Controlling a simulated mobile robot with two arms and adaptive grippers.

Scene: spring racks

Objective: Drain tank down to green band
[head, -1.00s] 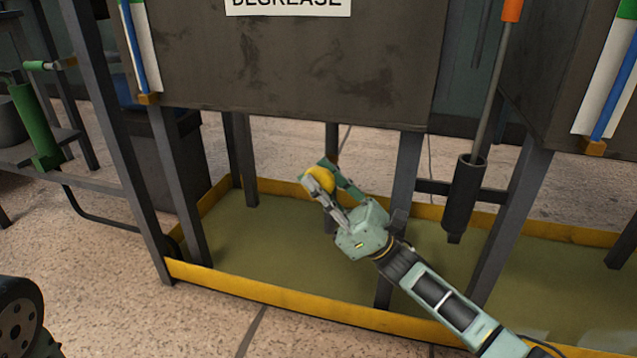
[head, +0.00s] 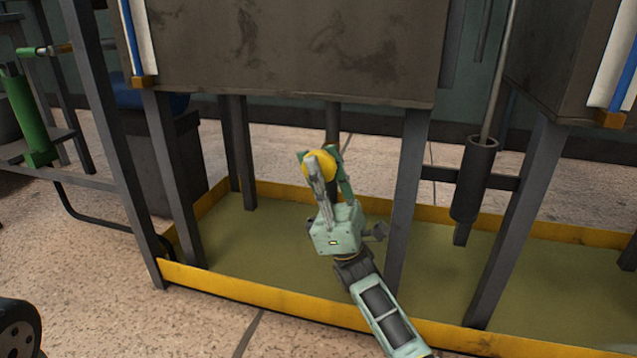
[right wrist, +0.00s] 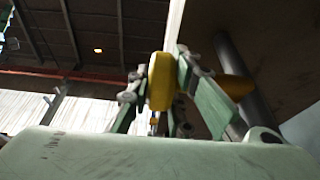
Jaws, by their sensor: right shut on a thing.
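The dark, stained tank (head: 290,45) fills the top of the head view. Under it, a yellow valve handle (head: 318,164) shows beside a dark vertical pipe (head: 332,118). My right gripper (head: 326,172) is shut on the yellow handle, its fingers on either side. In the right wrist view the yellow handle (right wrist: 161,80) shows between the green-grey fingers, with another yellow part to the right. A sight gauge with a blue column (head: 131,38) stands at the tank's left edge; its upper part is out of view. No green band is visible. My left gripper is not in view.
A yellow-rimmed drip tray (head: 270,300) holding murky greenish liquid lies below. Grey frame legs (head: 406,200) stand close to my right arm. A dark cylinder on a rod (head: 474,180) hangs to the right. A second tank (head: 560,60) stands at right.

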